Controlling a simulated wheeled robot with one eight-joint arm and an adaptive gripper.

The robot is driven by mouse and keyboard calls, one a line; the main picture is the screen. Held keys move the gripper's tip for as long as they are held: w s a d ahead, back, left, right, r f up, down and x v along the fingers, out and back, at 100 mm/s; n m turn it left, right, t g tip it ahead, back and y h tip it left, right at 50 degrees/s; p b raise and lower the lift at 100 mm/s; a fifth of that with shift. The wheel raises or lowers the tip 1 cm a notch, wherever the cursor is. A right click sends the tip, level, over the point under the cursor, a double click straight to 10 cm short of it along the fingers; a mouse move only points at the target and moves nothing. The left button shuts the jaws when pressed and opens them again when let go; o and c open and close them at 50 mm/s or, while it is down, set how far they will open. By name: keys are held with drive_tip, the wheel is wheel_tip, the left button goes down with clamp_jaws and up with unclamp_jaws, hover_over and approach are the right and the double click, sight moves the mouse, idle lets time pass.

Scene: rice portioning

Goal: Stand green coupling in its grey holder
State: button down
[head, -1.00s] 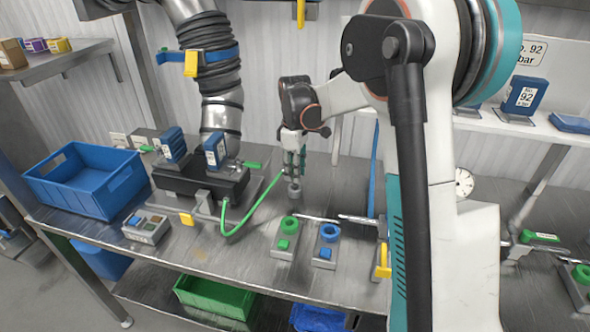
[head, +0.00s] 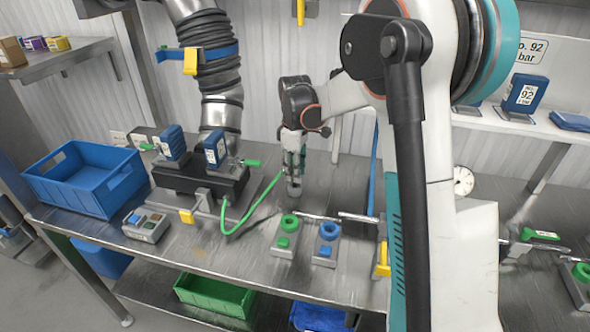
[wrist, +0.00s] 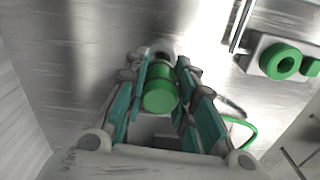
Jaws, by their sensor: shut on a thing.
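My gripper (head: 294,178) is shut on the green coupling, whose green cylinder (wrist: 160,92) shows between the teal-lined fingers in the wrist view. A grey end (wrist: 161,50) extends beyond the cylinder. In the head view the fingers mostly hide the coupling, and the grey end (head: 294,190) shows below them. The grey holder with a green ring and green block (head: 285,240) stands on the bench, nearer the front edge than my gripper. It also shows at the upper right of the wrist view (wrist: 262,52). The coupling is held apart from the ring, beyond it.
A similar grey holder with a blue ring (head: 324,252) stands right of the green one. A green hose (head: 245,222) loops left of my gripper. A black manifold (head: 190,178) and a blue crate (head: 68,192) stand further left. Bare bench lies around my gripper.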

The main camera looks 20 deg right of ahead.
drive_tip(key=shift+f+b, duration=0.8)
drive_tip(key=shift+f, duration=0.8)
idle(1.2)
drive_tip(key=c, duration=1.2)
unclamp_jaws()
drive_tip(key=shift+c, duration=0.2)
drive_tip(key=o, duration=0.5)
drive_tip(key=shift+r+p, duration=3.1)
drive_tip(key=shift+r, duration=1.45)
drive_tip(key=shift+f, duration=0.1)
